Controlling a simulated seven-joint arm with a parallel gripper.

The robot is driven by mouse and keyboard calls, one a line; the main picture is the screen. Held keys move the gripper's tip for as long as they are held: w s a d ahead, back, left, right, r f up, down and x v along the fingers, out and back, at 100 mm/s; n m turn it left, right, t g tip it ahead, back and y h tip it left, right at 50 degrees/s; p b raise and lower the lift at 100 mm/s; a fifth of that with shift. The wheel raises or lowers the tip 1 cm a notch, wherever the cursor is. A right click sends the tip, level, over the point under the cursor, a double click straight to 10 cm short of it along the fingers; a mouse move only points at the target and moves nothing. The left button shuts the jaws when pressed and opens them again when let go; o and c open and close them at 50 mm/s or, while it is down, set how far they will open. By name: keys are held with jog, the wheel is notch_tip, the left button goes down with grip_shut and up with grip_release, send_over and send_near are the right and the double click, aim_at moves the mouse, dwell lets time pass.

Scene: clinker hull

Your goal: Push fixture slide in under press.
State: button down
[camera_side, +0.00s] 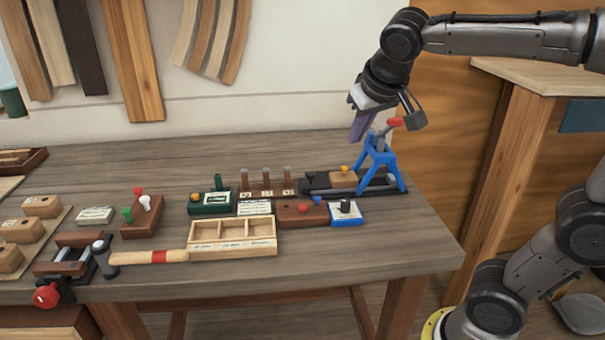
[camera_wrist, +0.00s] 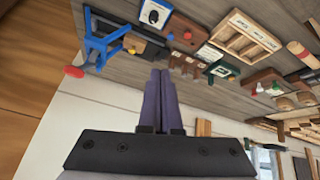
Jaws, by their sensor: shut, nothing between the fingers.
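The blue press (camera_side: 378,158) stands at the right end of the bench, with a red handle (camera_side: 395,122) at its top. A dark slide rail (camera_side: 318,182) runs into its foot from the left. On the rail sits a wooden block with a yellow knob (camera_side: 343,179), just left of the press legs, not between them as far as I can see. The press (camera_wrist: 103,42) and the block (camera_wrist: 133,43) also show in the wrist view. My gripper (camera_side: 358,130) is shut and empty, with its purple fingers above the bench behind and left of the press top. Its fingertips (camera_wrist: 161,75) touch nothing visible.
A blue block with a black knob (camera_side: 347,212) and a brown block (camera_side: 302,213) lie in front of the rail.

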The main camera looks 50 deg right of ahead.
aim_at(343, 177)
jog(key=w+d+f+g+h, duration=0.1)
jog(key=w+f, duration=0.1)
jog(key=w, duration=0.5)
jog(key=w+f+h, duration=0.1)
jog(key=w+f, duration=0.1)
jog(key=w, duration=0.6)
jog(key=shift+g+h, duration=0.3)
jog(key=shift+g, duration=0.6)
jog(key=w+d+f, duration=0.1)
jog(key=w+f, duration=0.1)
jog(key=f, duration=0.3)
jog(key=w+d+f, duration=0.2)
jog(key=f, duration=0.4)
jog(key=w+d+f, duration=0.1)
jog(key=w+f, duration=0.1)
jog(key=f, duration=0.3)
jog(key=shift+w+d+f, duration=0.2)
jog(key=shift+w+d, duration=0.1)
jog(key=shift+s+d+f, duration=0.1)
jog(key=shift+s+d, duration=0.1)
jog(key=shift+d, duration=0.35)
jog(key=shift+s+d+f, duration=0.1)
jog(key=shift+s+d, duration=0.05)
jog(key=shift+d, duration=0.4)
jog(key=shift+s+d+f, duration=0.1)
jog(key=shift+s+d, duration=0.1)
jog(key=shift+d, duration=0.55)
jog(key=s+d, duration=0.8)
